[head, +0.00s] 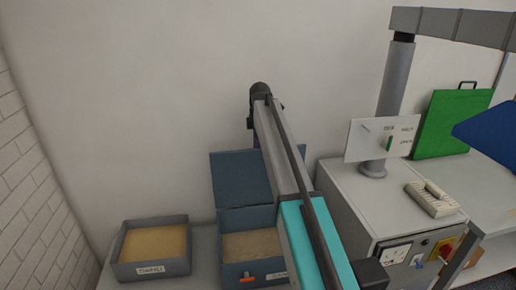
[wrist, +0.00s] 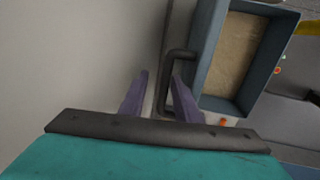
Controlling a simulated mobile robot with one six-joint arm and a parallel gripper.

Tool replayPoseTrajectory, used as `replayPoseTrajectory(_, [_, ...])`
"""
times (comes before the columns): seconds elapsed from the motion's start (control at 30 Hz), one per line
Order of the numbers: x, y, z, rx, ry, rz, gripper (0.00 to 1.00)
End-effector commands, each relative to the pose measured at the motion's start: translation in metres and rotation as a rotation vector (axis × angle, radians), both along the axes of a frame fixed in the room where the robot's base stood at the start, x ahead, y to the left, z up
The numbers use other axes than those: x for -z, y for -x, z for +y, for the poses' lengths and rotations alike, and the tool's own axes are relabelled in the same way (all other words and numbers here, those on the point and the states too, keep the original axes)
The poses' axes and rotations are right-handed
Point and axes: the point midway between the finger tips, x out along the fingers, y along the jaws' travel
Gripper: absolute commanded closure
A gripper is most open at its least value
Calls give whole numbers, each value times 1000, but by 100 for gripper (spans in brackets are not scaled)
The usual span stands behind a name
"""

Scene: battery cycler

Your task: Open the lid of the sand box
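The sand box (head: 228,272) is a blue-grey bin with sand inside, partly covered by my arm in the head view. Its lid (head: 238,178) stands raised at the back of the box, near the wall, so the sand shows. In the wrist view the open box (wrist: 208,50) is at the upper right, and a dark handle (wrist: 178,55) is left of it. My gripper (wrist: 158,78) has its two purple fingers apart. The handle lies between them, close to the right finger; I cannot tell whether they touch. In the head view the fingers are mostly hidden behind my arm.
The wall is close behind the lid.

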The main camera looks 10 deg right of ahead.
Motion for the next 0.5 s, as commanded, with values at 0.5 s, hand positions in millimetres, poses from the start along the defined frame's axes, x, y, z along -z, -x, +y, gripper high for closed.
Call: replayPoseTrajectory(0.5, [-28,4,-1,1,1,-4,71])
